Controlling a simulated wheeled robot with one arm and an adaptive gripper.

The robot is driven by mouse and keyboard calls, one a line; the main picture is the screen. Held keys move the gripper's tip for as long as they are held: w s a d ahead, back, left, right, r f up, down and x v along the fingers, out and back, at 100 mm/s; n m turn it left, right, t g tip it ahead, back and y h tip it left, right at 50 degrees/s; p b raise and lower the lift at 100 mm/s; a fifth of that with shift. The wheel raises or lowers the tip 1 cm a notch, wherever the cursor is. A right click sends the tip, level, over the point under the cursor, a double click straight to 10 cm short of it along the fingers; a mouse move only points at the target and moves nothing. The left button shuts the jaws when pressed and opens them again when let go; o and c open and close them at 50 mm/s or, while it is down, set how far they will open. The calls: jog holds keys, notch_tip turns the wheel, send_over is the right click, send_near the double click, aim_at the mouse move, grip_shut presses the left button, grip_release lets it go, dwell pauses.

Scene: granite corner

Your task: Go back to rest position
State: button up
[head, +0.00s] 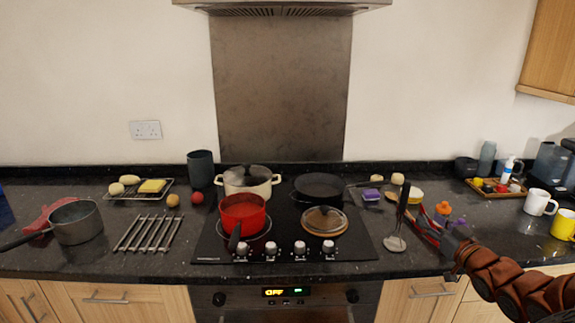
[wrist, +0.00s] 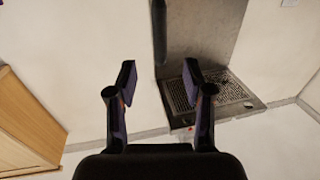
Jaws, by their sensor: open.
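My gripper (head: 424,228) is at the right of the hob in the head view, at the end of my arm, which comes in from the lower right. In the wrist view my gripper (wrist: 159,82) has its two fingers wide apart with nothing between them. A utensil with a black handle (head: 403,197) and a grey head (head: 395,243) shows upright just left of my gripper in the head view. A dark upright bar (wrist: 159,30) at the top of the wrist view may be its handle. I cannot tell whether the utensil touches anything but the worktop.
The hob (head: 285,247) holds a red pot (head: 243,212), a cream pot (head: 262,189), a black pan (head: 318,186) and a lidded pan (head: 325,221). A grey saucepan (head: 76,223) stands left. White (head: 538,202) and yellow (head: 564,224) mugs stand right. The hood (head: 285,5) hangs above.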

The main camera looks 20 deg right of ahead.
jog(key=shift+w, duration=0.1)
jog(key=w+a+f+g, duration=0.3)
jog(key=w+a+g, duration=0.2)
jog(key=w+a, duration=0.15)
jog(key=s+a+f+g, duration=0.2)
jog(key=s+a+g, duration=0.15)
jog(key=a, duration=0.55)
jog(key=s+a+n+g+y, duration=0.1)
jog(key=s+a+g, duration=1)
jog(key=s+a, duration=1.6)
jog(key=s+y, duration=0.1)
jog(key=s, duration=0.1)
jog(key=shift+s, duration=0.35)
